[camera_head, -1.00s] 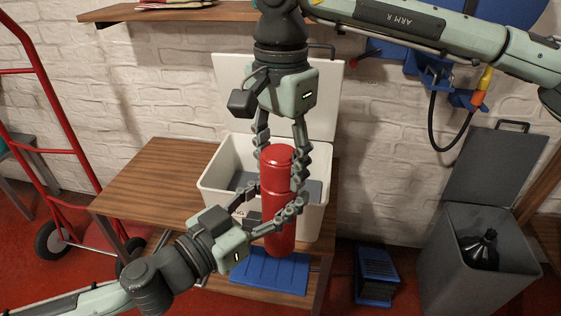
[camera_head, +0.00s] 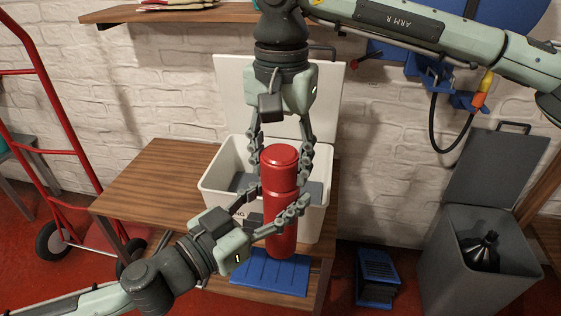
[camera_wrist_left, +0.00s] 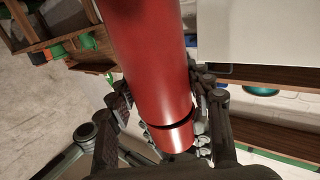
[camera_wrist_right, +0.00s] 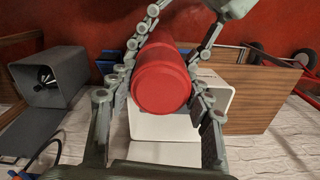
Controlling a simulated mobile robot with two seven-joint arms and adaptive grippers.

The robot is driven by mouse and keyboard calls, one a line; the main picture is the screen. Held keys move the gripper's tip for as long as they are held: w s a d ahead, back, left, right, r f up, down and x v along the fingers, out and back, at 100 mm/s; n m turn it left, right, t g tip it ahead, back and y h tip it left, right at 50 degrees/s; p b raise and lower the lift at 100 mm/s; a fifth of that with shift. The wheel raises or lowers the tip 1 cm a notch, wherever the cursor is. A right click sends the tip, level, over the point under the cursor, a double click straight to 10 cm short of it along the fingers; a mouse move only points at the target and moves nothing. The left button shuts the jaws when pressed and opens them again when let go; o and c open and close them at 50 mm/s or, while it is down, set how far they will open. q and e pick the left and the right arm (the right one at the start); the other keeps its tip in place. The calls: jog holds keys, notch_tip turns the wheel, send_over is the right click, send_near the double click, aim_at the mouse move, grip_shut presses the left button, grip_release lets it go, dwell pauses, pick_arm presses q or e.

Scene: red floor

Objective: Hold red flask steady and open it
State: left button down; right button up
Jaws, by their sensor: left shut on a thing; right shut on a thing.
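The red flask (camera_head: 281,235) stands upright in the head view, over or on the blue mat; I cannot tell if its base touches. My left gripper (camera_head: 272,208) comes from the lower left and is shut around the flask's body. My right gripper (camera_head: 280,172) points down from above and is shut on the red cap (camera_head: 280,156). The left wrist view shows the flask (camera_wrist_left: 150,55) between the fingers, with a dark seam near one end. The right wrist view shows the cap's round top (camera_wrist_right: 162,90) between the fingers.
The blue mat (camera_head: 262,275) lies on a wooden table (camera_head: 150,190). An open white bin (camera_head: 222,170) stands close behind the flask. A grey bin (camera_head: 465,265) with a black bottle is at the right, a red hand truck (camera_head: 58,110) at the left.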

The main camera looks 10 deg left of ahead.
jog(key=shift+r, duration=1.05)
